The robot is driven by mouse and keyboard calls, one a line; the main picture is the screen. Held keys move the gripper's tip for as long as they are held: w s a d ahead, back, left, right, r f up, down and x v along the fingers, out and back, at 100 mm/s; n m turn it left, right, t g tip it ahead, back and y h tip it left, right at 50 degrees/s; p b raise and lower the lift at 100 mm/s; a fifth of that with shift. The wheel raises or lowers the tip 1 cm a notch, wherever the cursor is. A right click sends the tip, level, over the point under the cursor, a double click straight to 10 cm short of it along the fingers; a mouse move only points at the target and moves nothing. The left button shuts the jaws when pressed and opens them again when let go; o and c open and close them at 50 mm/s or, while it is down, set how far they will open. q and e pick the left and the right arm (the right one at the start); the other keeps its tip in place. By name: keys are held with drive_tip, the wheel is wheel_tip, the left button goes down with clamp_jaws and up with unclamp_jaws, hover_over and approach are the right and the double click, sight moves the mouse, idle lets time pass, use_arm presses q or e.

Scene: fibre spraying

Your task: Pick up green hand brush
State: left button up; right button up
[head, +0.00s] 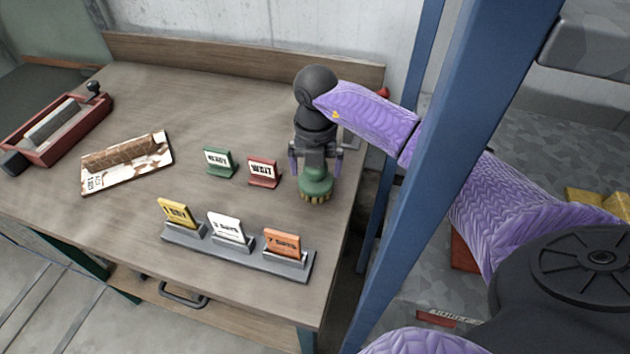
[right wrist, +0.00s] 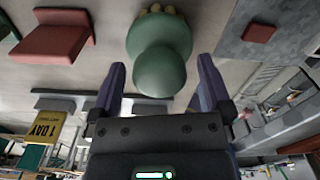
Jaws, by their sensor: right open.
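The green hand brush (head: 316,183) stands on the wooden table near its right edge, green knob up and tan bristles down. My right gripper (head: 315,160) is above it, pointing down, with its fingers spread around the top of the knob. In the right wrist view the brush (right wrist: 158,65) shows between and beyond the two open fingers of my right gripper (right wrist: 160,85). A gap shows between the knob and each finger, so the jaws do not hold it. My left gripper is in neither view.
A green card stand (head: 218,162) and a red one (head: 263,172) stand left of the brush. A grey rack (head: 240,250) with yellow, white and orange cards lies in front. A blue post (head: 440,170) stands right.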

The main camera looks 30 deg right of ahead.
drive_tip(key=shift+r, duration=0.1)
drive_tip(key=c, duration=1.3)
wheel_tip(320, 180, up, 9)
drive_tip(key=shift+r+p, duration=0.15)
drive_tip(key=shift+p, duration=0.95)
drive_tip(key=shift+r, duration=0.4)
